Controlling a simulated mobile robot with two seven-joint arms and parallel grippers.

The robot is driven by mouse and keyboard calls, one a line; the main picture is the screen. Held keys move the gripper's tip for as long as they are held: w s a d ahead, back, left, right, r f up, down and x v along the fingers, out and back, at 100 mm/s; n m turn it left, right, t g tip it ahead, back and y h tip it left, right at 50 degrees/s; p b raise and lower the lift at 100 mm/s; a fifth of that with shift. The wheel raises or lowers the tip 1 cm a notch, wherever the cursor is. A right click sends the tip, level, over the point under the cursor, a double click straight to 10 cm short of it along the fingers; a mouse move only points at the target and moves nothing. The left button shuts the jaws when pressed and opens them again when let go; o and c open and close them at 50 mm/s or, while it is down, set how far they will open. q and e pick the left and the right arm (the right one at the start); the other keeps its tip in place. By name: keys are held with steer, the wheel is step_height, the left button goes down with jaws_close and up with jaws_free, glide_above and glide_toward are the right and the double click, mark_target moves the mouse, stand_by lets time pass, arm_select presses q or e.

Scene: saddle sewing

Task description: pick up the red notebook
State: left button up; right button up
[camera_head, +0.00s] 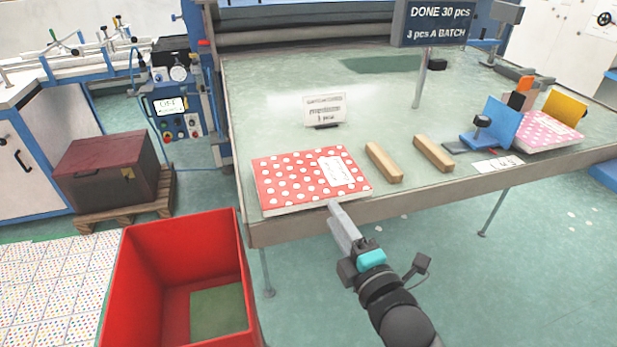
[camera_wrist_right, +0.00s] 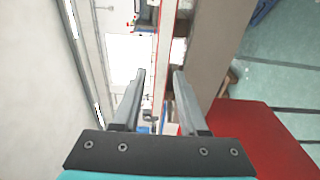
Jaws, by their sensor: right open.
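The red notebook (camera_head: 300,178), with white dots and a white label, lies flat at the front left edge of the table (camera_head: 255,100). My right gripper (camera_head: 335,207) reaches in from the lower right, with its fingertips at the notebook's front edge. In the right wrist view the two fingers of the right gripper (camera_wrist_right: 159,76) stand apart. A thin red strip shows near the fingertips there, probably the notebook's edge. I cannot tell whether the fingers touch or straddle it. My left gripper is not in view.
Two wooden bars (camera_head: 384,162) (camera_head: 433,153) lie right of the notebook. A small sign (camera_head: 325,109) stands behind it. A pink dotted notebook (camera_head: 548,130) and a blue stand (camera_head: 492,125) are at the right. A red bin (camera_head: 180,260) stands below, front left.

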mark_target(325, 194)
steer(key=shift+d+b+x, duration=0.1)
steer(key=shift+b+x, duration=0.2)
steer(key=shift+x, duration=1.35)
steer(key=shift+d+b+x, duration=0.15)
steer(key=shift+b+x, duration=0.1)
steer(key=shift+x, duration=1.45)
steer(key=shift+w+f, duration=0.1)
steer(key=shift+f, duration=0.05)
jaws_close()
